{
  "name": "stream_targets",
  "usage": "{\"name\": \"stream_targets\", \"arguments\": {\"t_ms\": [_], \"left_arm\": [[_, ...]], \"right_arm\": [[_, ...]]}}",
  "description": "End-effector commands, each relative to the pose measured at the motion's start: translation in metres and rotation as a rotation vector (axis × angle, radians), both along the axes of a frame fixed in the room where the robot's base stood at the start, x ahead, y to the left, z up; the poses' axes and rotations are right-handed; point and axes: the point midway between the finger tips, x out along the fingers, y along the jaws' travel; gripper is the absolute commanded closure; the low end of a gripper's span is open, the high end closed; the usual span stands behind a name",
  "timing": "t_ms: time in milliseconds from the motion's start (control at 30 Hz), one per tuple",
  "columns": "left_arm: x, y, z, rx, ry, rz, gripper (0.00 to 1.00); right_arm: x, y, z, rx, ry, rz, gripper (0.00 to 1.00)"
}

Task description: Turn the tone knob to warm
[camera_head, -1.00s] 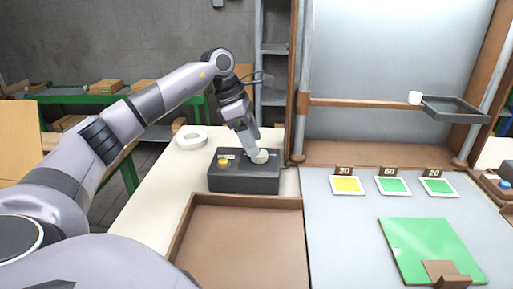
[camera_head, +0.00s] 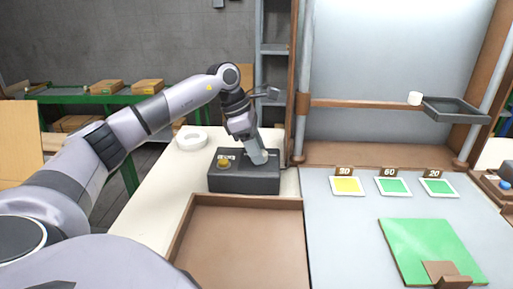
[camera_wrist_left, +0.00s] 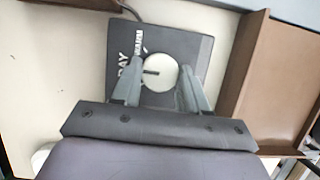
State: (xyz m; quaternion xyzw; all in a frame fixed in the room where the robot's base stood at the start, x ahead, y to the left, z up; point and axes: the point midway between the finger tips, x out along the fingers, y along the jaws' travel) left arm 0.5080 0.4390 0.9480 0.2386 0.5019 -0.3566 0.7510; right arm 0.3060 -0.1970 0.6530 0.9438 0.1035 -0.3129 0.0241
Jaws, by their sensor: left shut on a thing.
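The dark control box (camera_head: 245,182) stands on the pale table, left of centre in the head view. It carries a round white tone knob (camera_wrist_left: 168,76) with a dark pointer line. In the left wrist view the pointer lies toward the picture's left, on the side of the printed words DAY and WARM. My left gripper (camera_head: 262,158) is shut on the knob from above, one finger on each side of it. In the head view the gripper largely hides the knob. My right gripper does not show.
A yellow knob (camera_head: 224,163) sits on the box's left part. A brown tray (camera_head: 245,245) stands in front. To the right are coloured cards, a green board (camera_head: 425,245) and a raised grey tray (camera_head: 455,109).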

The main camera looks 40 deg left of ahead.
Motion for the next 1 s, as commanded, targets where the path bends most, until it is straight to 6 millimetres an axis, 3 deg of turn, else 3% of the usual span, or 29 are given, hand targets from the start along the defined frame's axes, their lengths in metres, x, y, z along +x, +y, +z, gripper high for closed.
{"name": "stream_targets", "arguments": {"t_ms": [267, 1000], "left_arm": [[0.001, 0.000, 0.004, -0.004, 0.002, -0.126, 0.87], [0.006, 0.001, 0.002, -0.004, -0.001, -0.730, 0.87]], "right_arm": [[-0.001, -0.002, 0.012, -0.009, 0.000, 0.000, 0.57], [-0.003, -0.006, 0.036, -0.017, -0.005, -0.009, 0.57]]}}
